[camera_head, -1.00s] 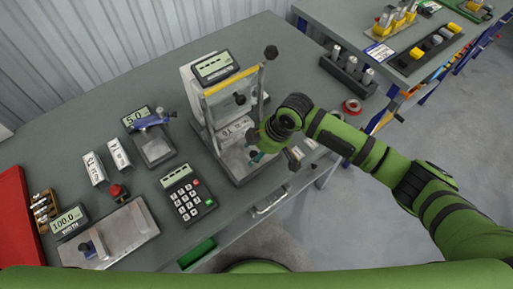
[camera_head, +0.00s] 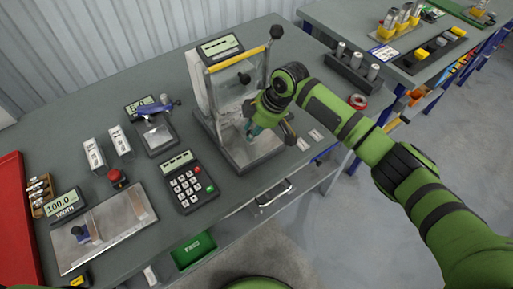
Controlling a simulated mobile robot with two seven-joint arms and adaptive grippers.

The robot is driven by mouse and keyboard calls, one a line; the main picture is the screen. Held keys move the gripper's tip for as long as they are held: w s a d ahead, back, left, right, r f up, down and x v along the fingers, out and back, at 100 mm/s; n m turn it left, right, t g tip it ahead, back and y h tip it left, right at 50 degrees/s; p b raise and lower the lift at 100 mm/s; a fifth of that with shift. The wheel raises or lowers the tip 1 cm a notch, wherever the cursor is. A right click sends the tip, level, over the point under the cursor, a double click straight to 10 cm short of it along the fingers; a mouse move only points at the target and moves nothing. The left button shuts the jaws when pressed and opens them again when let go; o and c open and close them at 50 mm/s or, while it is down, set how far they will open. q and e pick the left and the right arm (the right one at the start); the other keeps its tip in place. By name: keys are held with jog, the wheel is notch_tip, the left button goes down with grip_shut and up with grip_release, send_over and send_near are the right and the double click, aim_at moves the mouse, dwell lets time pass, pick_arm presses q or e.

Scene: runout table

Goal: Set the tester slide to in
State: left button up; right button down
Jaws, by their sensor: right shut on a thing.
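The tester (camera_head: 199,95) stands at the back middle of the table, with a grey display (camera_head: 220,47) on top. A clear guard with a yellow top bar (camera_head: 235,63) and black knobs stands in front of its body. Its grey metal base (camera_head: 252,156) reaches toward the table's front edge. My right gripper (camera_head: 249,129) points down over this base, close to the clear guard. It is shut on a small part there, seemingly the slide's handle. The fingers and wrist hide most of that part, so the slide's exact position is unclear. My left gripper is out of view.
A keypad (camera_head: 187,185) lies left of the tester's base. A small blue-topped gauge (camera_head: 154,130), white boxes (camera_head: 94,154) and a scale (camera_head: 104,232) lie farther left. A black block with metal cylinders (camera_head: 350,67) and a red ring (camera_head: 358,101) lie to the right.

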jog(key=shift+a, duration=0.2)
jog(key=shift+w, duration=0.1)
jog(key=c, duration=1.3)
grip_release()
jog(key=shift+r, duration=0.1)
jog(key=shift+o, duration=1.2)
jog(key=shift+w+a, duration=0.2)
jog(key=shift+w, duration=0.05)
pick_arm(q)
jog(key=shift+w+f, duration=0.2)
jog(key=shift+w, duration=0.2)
pick_arm(e)
jog(key=v, duration=1.1)
jog(key=shift+d+r, duration=0.25)
jog(key=shift+r, duration=0.1)
